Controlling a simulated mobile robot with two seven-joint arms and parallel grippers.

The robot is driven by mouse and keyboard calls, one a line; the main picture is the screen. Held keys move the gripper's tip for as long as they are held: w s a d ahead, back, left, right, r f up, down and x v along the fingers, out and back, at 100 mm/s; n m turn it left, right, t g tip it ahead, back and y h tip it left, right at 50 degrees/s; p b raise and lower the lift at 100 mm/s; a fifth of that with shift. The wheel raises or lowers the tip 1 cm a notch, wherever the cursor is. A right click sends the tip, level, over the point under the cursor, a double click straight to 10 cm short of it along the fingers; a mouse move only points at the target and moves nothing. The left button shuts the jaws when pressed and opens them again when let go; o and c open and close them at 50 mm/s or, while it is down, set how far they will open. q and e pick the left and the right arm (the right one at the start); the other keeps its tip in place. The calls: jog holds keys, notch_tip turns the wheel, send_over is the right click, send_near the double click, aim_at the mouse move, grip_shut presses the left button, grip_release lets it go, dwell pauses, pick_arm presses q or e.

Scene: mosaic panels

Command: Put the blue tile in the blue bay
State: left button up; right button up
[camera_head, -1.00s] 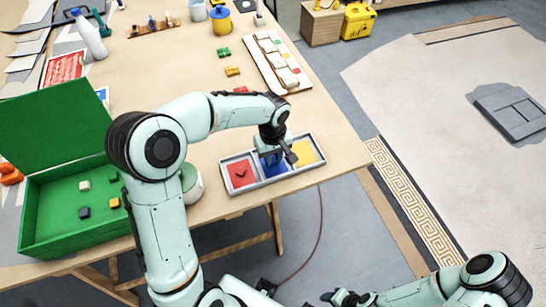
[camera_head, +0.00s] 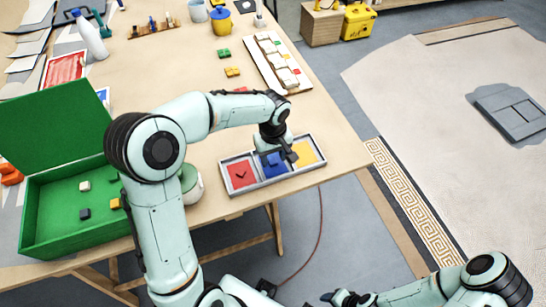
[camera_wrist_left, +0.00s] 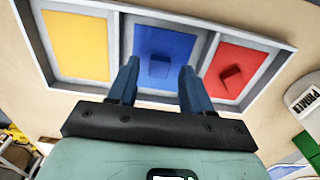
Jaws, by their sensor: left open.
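A grey tray (camera_head: 236,190) with red, blue and yellow bays lies near the table's edge. The blue tile (camera_wrist_left: 158,66) lies in the blue bay (camera_wrist_left: 172,42), the tray's middle one.
A red tile (camera_wrist_left: 233,78) lies in the red bay; the yellow bay (camera_wrist_left: 75,42) looks empty. A green open box (camera_head: 75,235) with several small blocks stands left of my left arm. A white rack (camera_head: 268,62) and loose green and yellow blocks lie farther back.

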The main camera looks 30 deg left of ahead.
aim_at(273, 162)
pick_arm(q)
notch_tip(273, 162, up, 11)
jog(key=p, duration=0.1)
jog(key=shift+f, duration=0.1)
dwell(0.6)
